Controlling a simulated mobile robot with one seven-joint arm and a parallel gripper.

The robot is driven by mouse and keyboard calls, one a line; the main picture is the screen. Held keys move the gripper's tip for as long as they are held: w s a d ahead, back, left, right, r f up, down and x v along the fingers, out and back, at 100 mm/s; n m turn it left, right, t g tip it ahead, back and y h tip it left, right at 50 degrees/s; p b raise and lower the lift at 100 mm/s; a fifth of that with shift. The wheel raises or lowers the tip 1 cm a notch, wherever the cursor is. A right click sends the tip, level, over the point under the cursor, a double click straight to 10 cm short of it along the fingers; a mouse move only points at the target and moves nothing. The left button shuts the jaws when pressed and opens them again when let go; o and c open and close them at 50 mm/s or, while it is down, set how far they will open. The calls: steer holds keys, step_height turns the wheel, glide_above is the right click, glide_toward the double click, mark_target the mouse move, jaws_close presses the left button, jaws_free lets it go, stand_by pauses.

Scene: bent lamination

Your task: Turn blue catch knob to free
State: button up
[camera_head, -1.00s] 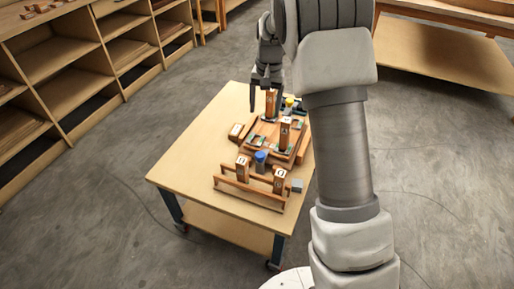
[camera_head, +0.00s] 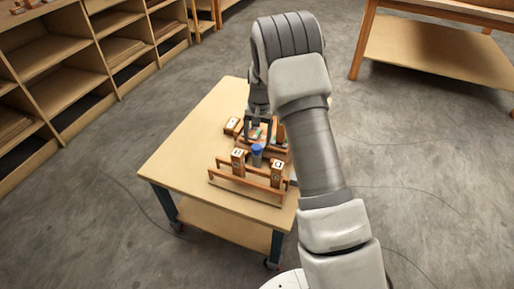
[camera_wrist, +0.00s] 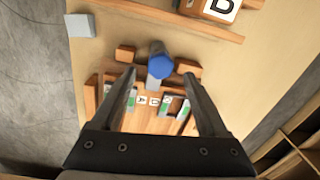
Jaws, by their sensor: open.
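The blue catch knob (camera_head: 257,150) stands on the wooden fixture near the table's front, between two upright lettered blocks. In the wrist view the blue knob (camera_wrist: 160,64) has a faceted top and sits on a pale grey stem or bar. My gripper (camera_head: 257,138) is just behind the knob in the head view, pointing down. In the wrist view my gripper (camera_wrist: 160,76) is open, with one finger on each side of the knob's line and the knob near the fingertips. I see no contact. My arm hides the far part of the fixture.
Upright wooden blocks (camera_head: 238,161) and (camera_head: 277,173) flank the knob by a low wooden rail (camera_head: 243,186). A lettered block (camera_wrist: 220,8) and a grey cube (camera_wrist: 80,26) show in the wrist view. The table's left side (camera_head: 190,150) is clear.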

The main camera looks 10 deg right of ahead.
mark_target(257, 147)
steer(key=shift+a+f+b, duration=0.1)
steer(key=shift+f+b, duration=0.25)
steer(key=shift+f, duration=1.45)
jaws_close()
